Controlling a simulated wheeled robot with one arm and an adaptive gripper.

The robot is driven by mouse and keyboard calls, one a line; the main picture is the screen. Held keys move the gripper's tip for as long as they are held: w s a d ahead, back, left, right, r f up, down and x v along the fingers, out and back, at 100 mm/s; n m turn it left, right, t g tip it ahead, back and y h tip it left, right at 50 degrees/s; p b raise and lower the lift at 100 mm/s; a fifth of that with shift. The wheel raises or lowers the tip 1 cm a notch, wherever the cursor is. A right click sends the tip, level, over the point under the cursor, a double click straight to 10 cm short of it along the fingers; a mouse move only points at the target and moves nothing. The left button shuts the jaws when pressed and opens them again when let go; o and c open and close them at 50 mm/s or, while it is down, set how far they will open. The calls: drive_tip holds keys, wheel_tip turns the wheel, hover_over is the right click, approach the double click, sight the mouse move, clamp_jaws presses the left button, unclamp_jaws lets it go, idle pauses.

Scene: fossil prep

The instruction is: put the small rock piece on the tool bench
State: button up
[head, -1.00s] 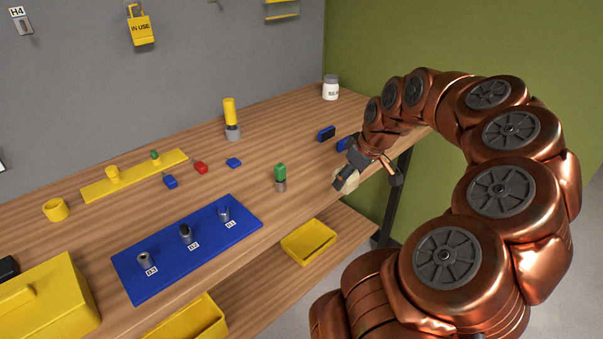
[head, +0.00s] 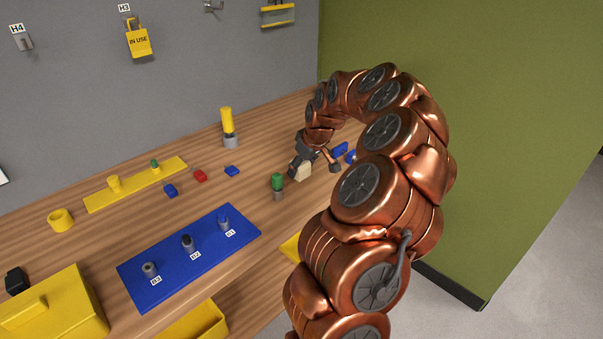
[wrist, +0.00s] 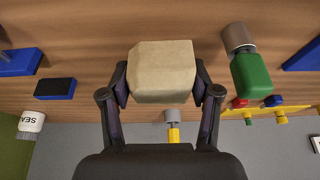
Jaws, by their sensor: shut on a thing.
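The small rock piece (wrist: 162,72) is a pale beige block between the two fingers of my gripper (wrist: 163,85) in the wrist view. The fingers press on it from both sides. In the head view my gripper (head: 314,166) is over the right part of the wooden tool bench (head: 255,180), and the rock piece (head: 301,171) shows just below the fingers. I cannot tell whether the rock piece touches the bench top.
A green-topped grey peg (head: 277,187) stands close left of the rock piece. A yellow-topped peg (head: 228,128) stands behind. Blue blocks (head: 341,149) lie to the right. A blue board with several pegs (head: 165,284) and a yellow box (head: 60,315) are at the front left.

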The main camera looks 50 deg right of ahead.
sight(301, 176)
wheel_tip(301, 176, down, 2)
drive_tip(key=shift+f+p, duration=0.15)
drive_tip(key=shift+p, duration=0.55)
drive_tip(key=shift+f, duration=0.5)
drive_tip(key=shift+f, duration=0.25)
drive_tip(key=o, duration=1.5)
drive_tip(key=shift+r, duration=0.1)
drive_tip(key=shift+c, duration=0.2)
